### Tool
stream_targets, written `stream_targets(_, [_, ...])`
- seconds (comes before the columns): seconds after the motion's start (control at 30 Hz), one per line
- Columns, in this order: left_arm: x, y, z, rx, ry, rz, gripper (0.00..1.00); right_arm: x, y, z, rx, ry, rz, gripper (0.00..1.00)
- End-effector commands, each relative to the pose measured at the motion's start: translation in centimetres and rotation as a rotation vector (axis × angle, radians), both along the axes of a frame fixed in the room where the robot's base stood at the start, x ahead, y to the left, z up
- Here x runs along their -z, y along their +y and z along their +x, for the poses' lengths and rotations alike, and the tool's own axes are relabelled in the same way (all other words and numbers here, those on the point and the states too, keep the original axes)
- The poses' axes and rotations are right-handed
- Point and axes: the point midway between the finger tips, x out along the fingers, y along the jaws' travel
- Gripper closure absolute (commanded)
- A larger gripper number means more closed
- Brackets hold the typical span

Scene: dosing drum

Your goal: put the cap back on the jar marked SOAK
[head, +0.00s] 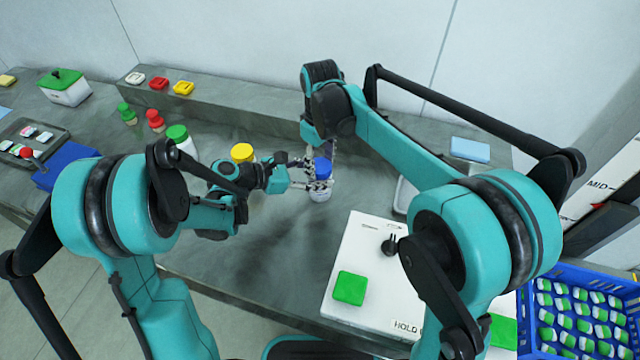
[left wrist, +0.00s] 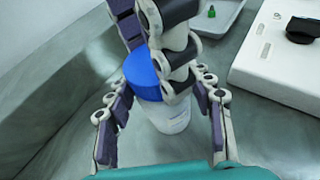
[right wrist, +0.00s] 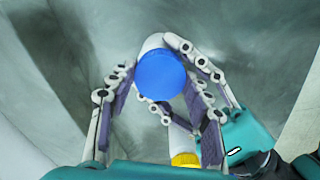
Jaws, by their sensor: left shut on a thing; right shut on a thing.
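A white jar (head: 320,195) with a blue cap (head: 323,168) stands on the grey bench in the middle of the head view. My left gripper (head: 316,186) is shut on the jar body from the left. My right gripper (head: 322,155) comes down from above and is shut on the blue cap. The left wrist view shows the cap (left wrist: 143,76) at the top of the jar (left wrist: 170,118); I cannot tell whether it is fully seated. The right wrist view shows the cap (right wrist: 160,75) between the right fingers. No label is readable on this jar.
A yellow-capped jar (head: 242,152) and a green-capped jar (head: 178,134) stand to the left, close to my left arm. A white panel (head: 345,255) with a black knob lies at the front right. A blue crate (head: 535,345) of small boxes stands at the far right.

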Motion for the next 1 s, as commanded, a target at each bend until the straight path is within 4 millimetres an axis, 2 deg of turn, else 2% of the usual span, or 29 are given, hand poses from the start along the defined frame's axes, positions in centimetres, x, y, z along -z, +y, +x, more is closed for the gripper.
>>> stream_targets(0.07, [0.0, 0.0, 0.0, 0.0, 0.0, 0.001, 1.0, 0.0, 0.0, 0.0, 0.0, 0.0, 0.0, 0.85])
stream_targets(0.1, [0.0, 0.0, 0.0, 0.0, 0.0, 0.001, 1.0, 0.0, 0.0, 0.0, 0.0, 0.0, 0.0, 0.43])
stream_targets(0.17, [0.0, 0.0, 0.0, 0.0, 0.0, 0.001, 1.0, 0.0, 0.0, 0.0, 0.0, 0.0, 0.0, 0.27])
stream_targets(0.57, [0.0, 0.0, 0.1, -0.001, -0.001, 0.002, 1.0, -0.5, 0.0, -0.1, -0.001, 0.001, 0.0, 0.27])
stream_targets(0.67, [0.0, 0.0, 0.1, -0.001, -0.001, 0.002, 1.0, -1.8, 0.0, 0.0, -0.001, 0.001, 0.0, 0.27])
stream_targets(1.0, [0.0, 0.0, 0.0, -0.001, -0.001, 0.001, 1.0, -8.8, 0.0, 0.0, 0.0, 0.0, 0.0, 0.27])
